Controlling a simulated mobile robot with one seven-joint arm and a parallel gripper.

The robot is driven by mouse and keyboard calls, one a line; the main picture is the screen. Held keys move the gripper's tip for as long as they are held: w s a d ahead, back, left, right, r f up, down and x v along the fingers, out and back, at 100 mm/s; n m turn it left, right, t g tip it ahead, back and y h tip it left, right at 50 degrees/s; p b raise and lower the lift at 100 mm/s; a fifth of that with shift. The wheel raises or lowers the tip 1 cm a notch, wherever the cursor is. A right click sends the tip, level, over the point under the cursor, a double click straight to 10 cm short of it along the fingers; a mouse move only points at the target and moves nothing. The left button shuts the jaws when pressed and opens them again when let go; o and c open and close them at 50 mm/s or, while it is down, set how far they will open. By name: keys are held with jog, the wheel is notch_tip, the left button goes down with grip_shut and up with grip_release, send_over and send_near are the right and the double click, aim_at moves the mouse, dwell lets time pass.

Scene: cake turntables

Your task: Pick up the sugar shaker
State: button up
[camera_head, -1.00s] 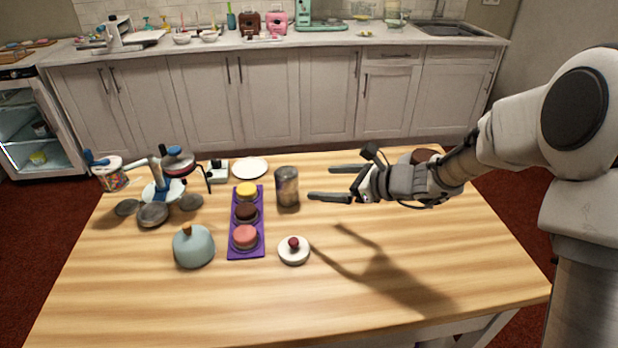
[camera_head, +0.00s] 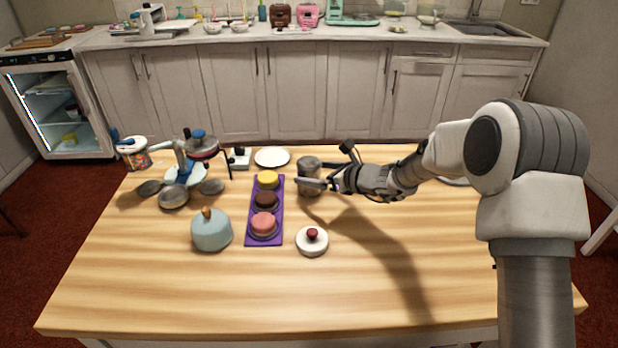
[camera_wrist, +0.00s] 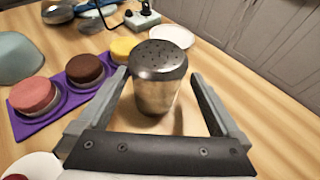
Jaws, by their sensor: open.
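The sugar shaker (camera_head: 308,172) is a dark metallic cylinder standing upright on the wooden table. In the wrist view the shaker (camera_wrist: 158,82) shows a perforated rounded top and a shiny lower body. My gripper (camera_head: 316,182) reaches it from the right, and its near finger partly covers the shaker in the head view. In the wrist view my gripper (camera_wrist: 160,92) is open, with one finger on each side of the shaker. A gap shows at the right finger; the left finger is close to the shaker, and contact there is unclear.
A purple tray (camera_head: 278,239) with three small cakes lies left of the shaker. A white plate (camera_head: 272,157) is behind, a white round item with a red knob (camera_head: 312,241) in front. A blue dome (camera_head: 211,231) and a turntable stand (camera_head: 186,178) are further left. The front table is clear.

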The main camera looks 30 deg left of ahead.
jog(key=x, duration=0.5)
jog(key=shift+s+a+f+b, duration=0.15)
jog(key=shift+b, duration=0.25)
jog(key=c, duration=1.4)
jog(key=shift+c, duration=0.8)
